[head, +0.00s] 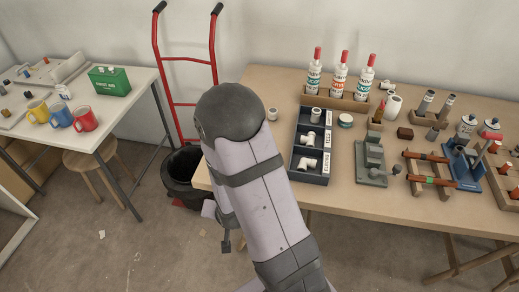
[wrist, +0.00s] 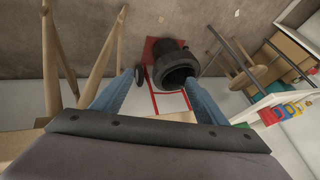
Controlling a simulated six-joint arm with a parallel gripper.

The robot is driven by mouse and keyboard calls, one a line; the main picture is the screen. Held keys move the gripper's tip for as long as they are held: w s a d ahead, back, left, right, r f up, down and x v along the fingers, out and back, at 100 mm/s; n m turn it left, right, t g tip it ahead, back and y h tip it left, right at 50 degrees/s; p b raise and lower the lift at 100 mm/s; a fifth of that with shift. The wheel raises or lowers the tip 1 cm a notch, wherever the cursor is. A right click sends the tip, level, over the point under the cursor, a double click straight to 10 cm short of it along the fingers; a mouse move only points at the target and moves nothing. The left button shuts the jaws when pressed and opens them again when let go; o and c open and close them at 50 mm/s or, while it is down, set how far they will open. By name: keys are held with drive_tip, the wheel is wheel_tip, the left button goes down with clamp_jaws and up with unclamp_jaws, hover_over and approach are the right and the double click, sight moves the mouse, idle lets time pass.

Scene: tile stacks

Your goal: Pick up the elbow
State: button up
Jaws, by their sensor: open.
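The dark compartment tray (head: 296,146) on the right-hand table holds white pipe fittings. One white fitting (head: 309,138) lies in its middle compartment and another white fitting (head: 307,163) in the front one. Both look bent or branched; I cannot tell for sure which is the elbow. A short white cylinder (head: 316,114) stands in the back compartment. My gripper (wrist: 164,82) shows in the wrist view with its two blue fingers wide apart and nothing between them. It points down toward the floor and the black bin. In the head view my arm hides most of it, left of the tray.
A small white ring (head: 272,113) stands left of the tray. Three red-capped bottles (head: 340,76) stand behind it. A grey-green fixture (head: 371,160) is close on its right. The black bin (head: 183,176) and red hand truck (head: 187,104) stand between the tables.

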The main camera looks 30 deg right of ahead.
drive_tip(key=d+r+m+t+h+p, duration=0.2)
drive_tip(key=d+r+m+t+p, duration=0.1)
drive_tip(key=r+p, duration=1.25)
drive_tip(key=s+d+f+n+h+b, duration=0.1)
drive_tip(key=d, duration=0.1)
drive_tip(key=d+f+n+t+h+b, duration=0.1)
drive_tip(key=d+f+b, duration=0.1)
drive_tip(key=d, duration=0.1)
drive_tip(key=s+d+f+n+h+b, duration=0.1)
drive_tip(key=d+n+h+b, duration=0.1)
drive_tip(key=d, duration=0.1)
drive_tip(key=shift+s+d+f+t, duration=0.1)
drive_tip(key=shift+s+f+t, duration=0.05)
drive_tip(key=shift+s+t, duration=0.2)
drive_tip(key=shift+s+d+n+h, duration=0.15)
drive_tip(key=shift+d+n+h, duration=0.15)
drive_tip(key=shift+d+n, duration=0.1)
drive_tip(key=shift+r+x, duration=0.2)
drive_tip(key=shift+x, duration=1.1)
drive_tip(key=shift+p+x, duration=1.2)
drive_tip(key=shift+x, duration=1.2)
drive_tip(key=shift+a+f, duration=0.1)
drive_tip(key=shift+a, duration=0.05)
drive_tip(key=c, duration=1.1)
